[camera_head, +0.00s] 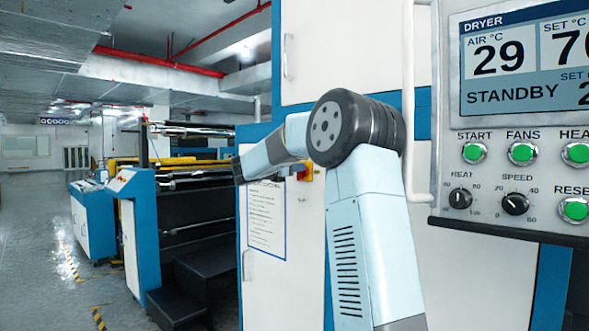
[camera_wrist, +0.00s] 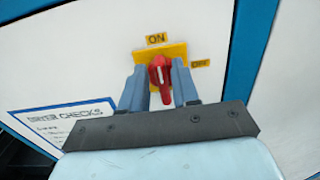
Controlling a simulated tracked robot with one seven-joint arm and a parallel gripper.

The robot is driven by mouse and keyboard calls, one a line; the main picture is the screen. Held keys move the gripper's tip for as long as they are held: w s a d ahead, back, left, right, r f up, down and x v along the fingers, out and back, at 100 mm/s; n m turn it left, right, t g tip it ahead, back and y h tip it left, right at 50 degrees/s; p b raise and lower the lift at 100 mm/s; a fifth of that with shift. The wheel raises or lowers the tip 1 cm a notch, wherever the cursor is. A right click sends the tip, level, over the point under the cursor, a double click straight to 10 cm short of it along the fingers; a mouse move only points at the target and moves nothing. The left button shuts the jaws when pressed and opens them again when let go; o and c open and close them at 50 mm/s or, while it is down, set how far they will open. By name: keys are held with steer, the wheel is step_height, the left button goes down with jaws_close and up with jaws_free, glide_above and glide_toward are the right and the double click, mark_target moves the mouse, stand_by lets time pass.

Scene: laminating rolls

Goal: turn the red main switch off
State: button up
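The red main switch (camera_wrist: 161,80) sits on a yellow plate (camera_wrist: 178,51) on a white cabinet panel in the wrist view. An ON label (camera_wrist: 157,40) is above it and an OFF label (camera_wrist: 200,64) is to its right. The white mark on the handle points up toward ON. My gripper (camera_wrist: 160,72) has one finger on each side of the handle. The fingers look apart, with a narrow gap at the left; contact on the right is unclear. In the head view the switch (camera_head: 305,174) shows small and partly hidden beside my arm.
A DRYER CHECKS sheet (camera_head: 266,218) is on the panel, left of and below the switch. A dryer control box (camera_head: 515,140) reading STANDBY and a white vertical handle (camera_head: 409,110) stand to the right. Dark steps (camera_head: 190,285) and open floor lie to the left.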

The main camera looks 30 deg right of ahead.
mark_target(307, 174)
jaws_close()
steer(key=shift+a+m, duration=0.1)
steer(key=shift+m, duration=0.2)
steer(key=m, duration=0.5)
steer(key=s+f+m, duration=0.1)
steer(key=m, duration=0.5)
steer(key=d+f+m, duration=0.1)
steer(key=m, duration=0.5)
steer(key=shift+s+f, duration=0.1)
steer(key=shift+s, duration=0.3)
steer(key=shift+f+m, duration=0.15)
steer(key=shift+m, duration=0.15)
steer(key=shift+o, duration=1.1)
jaws_free()
steer(key=shift+r, duration=0.2)
steer(key=shift+a, duration=0.1)
